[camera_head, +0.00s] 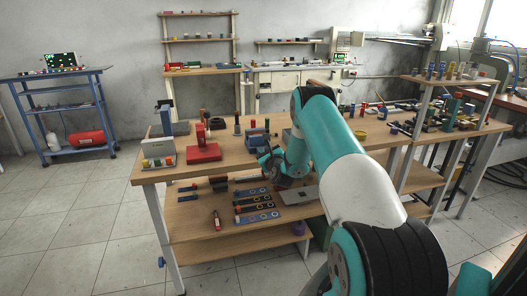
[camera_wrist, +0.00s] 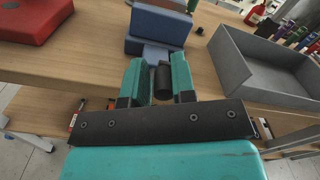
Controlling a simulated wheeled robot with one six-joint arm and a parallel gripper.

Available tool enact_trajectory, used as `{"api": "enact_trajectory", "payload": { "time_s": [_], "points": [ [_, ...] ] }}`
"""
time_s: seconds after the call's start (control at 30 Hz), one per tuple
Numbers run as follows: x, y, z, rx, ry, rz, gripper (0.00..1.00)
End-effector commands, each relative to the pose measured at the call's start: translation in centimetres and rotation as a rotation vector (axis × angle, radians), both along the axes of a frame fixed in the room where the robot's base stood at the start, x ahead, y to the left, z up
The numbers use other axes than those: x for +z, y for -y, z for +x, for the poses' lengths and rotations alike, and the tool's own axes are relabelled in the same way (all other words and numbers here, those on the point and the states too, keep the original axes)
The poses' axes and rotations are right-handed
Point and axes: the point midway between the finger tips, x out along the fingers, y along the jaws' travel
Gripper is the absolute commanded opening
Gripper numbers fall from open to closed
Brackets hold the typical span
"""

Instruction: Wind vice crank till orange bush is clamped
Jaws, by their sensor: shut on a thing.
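The blue vice (camera_wrist: 157,30) stands on the wooden bench at the top of the wrist view. It also shows in the head view (camera_head: 257,136), just beyond my gripper. My gripper (camera_wrist: 159,78) is shut on the black crank handle (camera_wrist: 163,84) at the vice's near side, with one teal finger on each side of it. In the head view my gripper (camera_head: 272,162) is at the bench's front edge, partly hidden by my arm. I cannot make out the orange bush or the state of the vice jaws in either view.
A red block-like fixture (camera_wrist: 32,18) is left of the vice. A grey open tray (camera_wrist: 262,68) is to its right, close to my gripper. The bench's front edge runs below my gripper, with a lower shelf (camera_head: 190,228) holding several parts underneath.

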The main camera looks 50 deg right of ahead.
Motion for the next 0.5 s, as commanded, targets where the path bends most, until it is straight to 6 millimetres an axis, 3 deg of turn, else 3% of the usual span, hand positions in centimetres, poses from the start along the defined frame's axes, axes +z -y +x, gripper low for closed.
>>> {"api": "enact_trajectory", "payload": {
  "time_s": [0.5],
  "points": [
    [-0.09, 1.49, -0.90, -0.007, 0.149, 0.235, 0.01]
  ]
}}
